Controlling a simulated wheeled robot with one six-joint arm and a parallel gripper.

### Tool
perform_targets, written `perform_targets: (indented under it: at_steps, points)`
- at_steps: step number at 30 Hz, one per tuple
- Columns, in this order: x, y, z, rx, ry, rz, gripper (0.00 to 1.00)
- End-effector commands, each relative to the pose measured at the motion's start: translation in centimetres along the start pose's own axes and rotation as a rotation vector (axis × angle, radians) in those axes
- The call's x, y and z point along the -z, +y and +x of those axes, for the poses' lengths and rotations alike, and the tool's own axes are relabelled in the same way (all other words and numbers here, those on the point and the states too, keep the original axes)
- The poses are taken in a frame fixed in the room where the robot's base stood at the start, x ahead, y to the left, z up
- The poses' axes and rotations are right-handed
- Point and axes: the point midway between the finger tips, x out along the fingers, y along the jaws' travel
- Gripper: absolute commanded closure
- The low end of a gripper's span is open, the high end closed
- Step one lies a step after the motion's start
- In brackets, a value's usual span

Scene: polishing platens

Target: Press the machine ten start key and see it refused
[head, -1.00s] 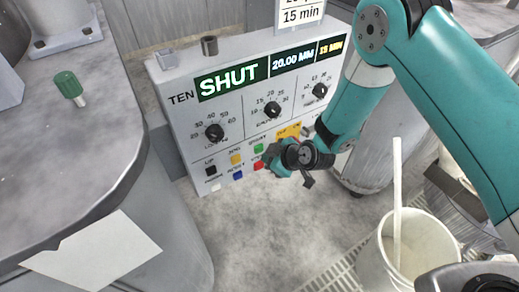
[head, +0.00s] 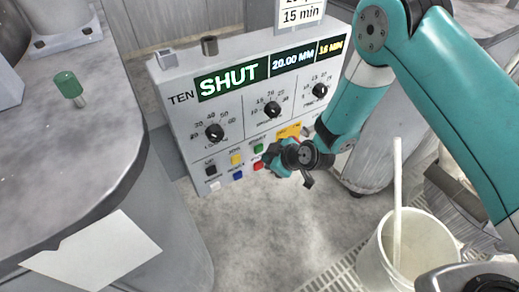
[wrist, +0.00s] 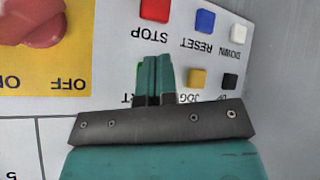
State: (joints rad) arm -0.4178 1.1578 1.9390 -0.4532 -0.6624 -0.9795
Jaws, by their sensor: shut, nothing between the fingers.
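Machine ten's control panel (head: 182,125) stands in the head view, its display (head: 231,79) reading SHUT. The green start key (head: 258,148) shows just left of my gripper (head: 268,156). In the wrist view, my gripper (wrist: 154,60) is shut and empty, its fingers pointing at the panel. The fingers cover most of the start key and part of its label, leaving "RT" readable. The red stop key (wrist: 155,10) is just beyond the fingertips. Whether the fingers touch the start key cannot be told.
Blue reset (wrist: 204,20), yellow jog (wrist: 198,78) and black up (wrist: 230,82) keys lie close by. A red knob (wrist: 32,20) on a yellow plate (wrist: 70,70) is at the left. A white bucket (head: 372,250) with a stick stands at the right.

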Motion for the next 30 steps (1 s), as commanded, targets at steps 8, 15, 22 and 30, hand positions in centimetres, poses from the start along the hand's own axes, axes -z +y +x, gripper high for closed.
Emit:
perform_targets:
  at_steps: [8,15,22,30]
  points:
    - [0.08,0.08,0.16,0.000,0.001,0.000,1.00]
    - [0.47,0.44,0.62,0.000,0.001,-0.001,1.00]
    - [0.46,0.44,0.59,0.000,0.000,0.000,1.00]
    - [0.52,0.52,0.73,0.000,0.000,0.000,1.00]
